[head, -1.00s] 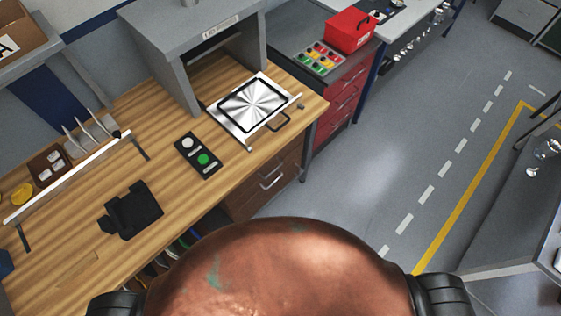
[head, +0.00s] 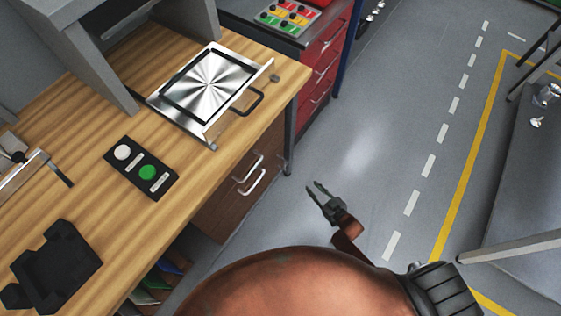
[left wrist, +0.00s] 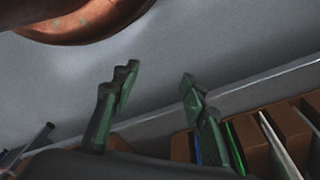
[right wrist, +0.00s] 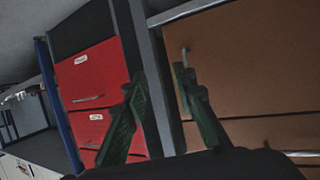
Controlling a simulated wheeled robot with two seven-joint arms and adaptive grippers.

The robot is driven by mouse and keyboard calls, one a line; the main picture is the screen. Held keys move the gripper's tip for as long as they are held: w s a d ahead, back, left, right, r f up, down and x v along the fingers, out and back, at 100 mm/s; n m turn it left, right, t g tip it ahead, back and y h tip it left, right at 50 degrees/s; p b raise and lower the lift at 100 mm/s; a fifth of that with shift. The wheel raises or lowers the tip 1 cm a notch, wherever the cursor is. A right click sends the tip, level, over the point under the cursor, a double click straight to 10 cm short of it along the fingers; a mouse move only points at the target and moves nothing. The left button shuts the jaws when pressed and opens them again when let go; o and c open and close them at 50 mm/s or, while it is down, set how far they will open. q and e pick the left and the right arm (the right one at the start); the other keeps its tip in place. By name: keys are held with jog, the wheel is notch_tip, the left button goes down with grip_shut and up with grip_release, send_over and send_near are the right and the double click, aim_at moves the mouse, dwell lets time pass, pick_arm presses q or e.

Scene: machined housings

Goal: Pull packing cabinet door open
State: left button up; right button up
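A brown wooden cabinet front (head: 222,203) with two metal bar handles (head: 252,181) is under the bench. In the right wrist view, brown panels (right wrist: 260,65) fill the right side, with a small metal handle (right wrist: 185,55) by the right finger. I cannot tell which panel is the packing cabinet door; none looks open. My right gripper (head: 314,187) is open and empty, out over the floor to the right of the cabinet. It shows also in the right wrist view (right wrist: 158,76). My left gripper (left wrist: 160,72) is open and empty, outside the head view.
On the bench lie a metal plate fixture (head: 208,88) with a black handle, a button box (head: 141,165) and a black block (head: 52,268). A red drawer unit (head: 322,66) stands beyond the bench. Open floor (head: 375,140) lies to the right. Upright folders (left wrist: 280,145) show near my left gripper.

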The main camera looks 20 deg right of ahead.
jog(key=w+a+t+y+b, duration=0.2)
jog(key=w+a+b, duration=0.1)
jog(key=w+b, duration=0.2)
pick_arm(q)
notch_tip(320, 180, up, 4)
jog(key=b, duration=0.4)
jog(key=w+d+f+t+h+b, duration=0.1)
jog(key=w+d+f+b, duration=0.1)
jog(key=w+d+f, duration=0.2)
jog(key=shift+w+f+t, duration=0.25)
jog(key=shift+w+t, duration=0.15)
pick_arm(e)
notch_tip(320, 180, up, 3)
jog(key=n+y, duration=0.2)
send_over(284, 169)
jog(key=shift+w+d+t, duration=0.1)
jog(key=shift+w+t, duration=0.15)
jog(key=shift+t, duration=0.15)
jog(key=shift+c, duration=0.5)
grip_shut()
